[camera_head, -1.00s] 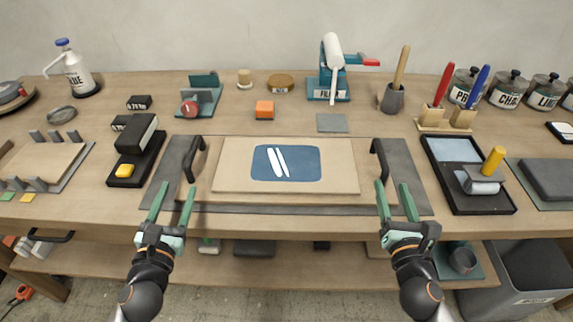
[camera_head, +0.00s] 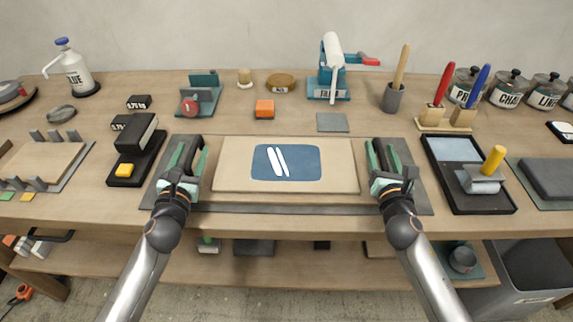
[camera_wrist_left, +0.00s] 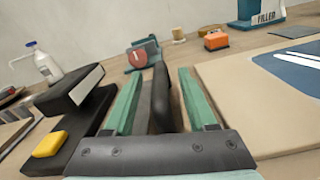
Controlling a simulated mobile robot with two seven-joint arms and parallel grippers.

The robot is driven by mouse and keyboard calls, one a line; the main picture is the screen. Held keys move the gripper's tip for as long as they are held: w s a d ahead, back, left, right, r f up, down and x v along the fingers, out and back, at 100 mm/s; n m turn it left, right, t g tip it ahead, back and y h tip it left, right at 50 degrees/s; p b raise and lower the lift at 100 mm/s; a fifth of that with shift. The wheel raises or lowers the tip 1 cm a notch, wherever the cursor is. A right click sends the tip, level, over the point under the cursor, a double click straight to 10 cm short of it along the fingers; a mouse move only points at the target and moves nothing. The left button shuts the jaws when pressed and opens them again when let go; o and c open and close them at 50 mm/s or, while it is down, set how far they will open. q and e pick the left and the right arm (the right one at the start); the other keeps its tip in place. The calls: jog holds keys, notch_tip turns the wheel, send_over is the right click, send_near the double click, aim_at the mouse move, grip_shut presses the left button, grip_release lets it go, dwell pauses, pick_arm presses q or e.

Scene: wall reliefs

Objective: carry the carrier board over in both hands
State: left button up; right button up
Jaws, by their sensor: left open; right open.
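The carrier board (camera_head: 230,198) lies flat on the workbench, with a beige panel (camera_head: 235,165) bearing a blue patch (camera_head: 305,163) and two white strips on it. A black handle stands at each end of the board. My left gripper (camera_head: 186,153) is open at the left handle; in the left wrist view the dark handle (camera_wrist_left: 160,98) stands between its two green fingers, and the gripper (camera_wrist_left: 155,95) is not closed on it. My right gripper (camera_head: 382,155) is open at the right handle, its fingers on either side of it; contact there cannot be told.
A black block with a yellow button (camera_head: 124,170) stands close left of the board. A black tray (camera_head: 470,200) with a yellow-handled tool is close on the right.

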pick_arm(q)
grip_shut()
pick_arm(e)
grip_shut()
dwell(1.1)
pick_arm(q)
jog(key=shift+r, duration=0.3)
pick_arm(e)
jog(key=shift+r, duration=0.3)
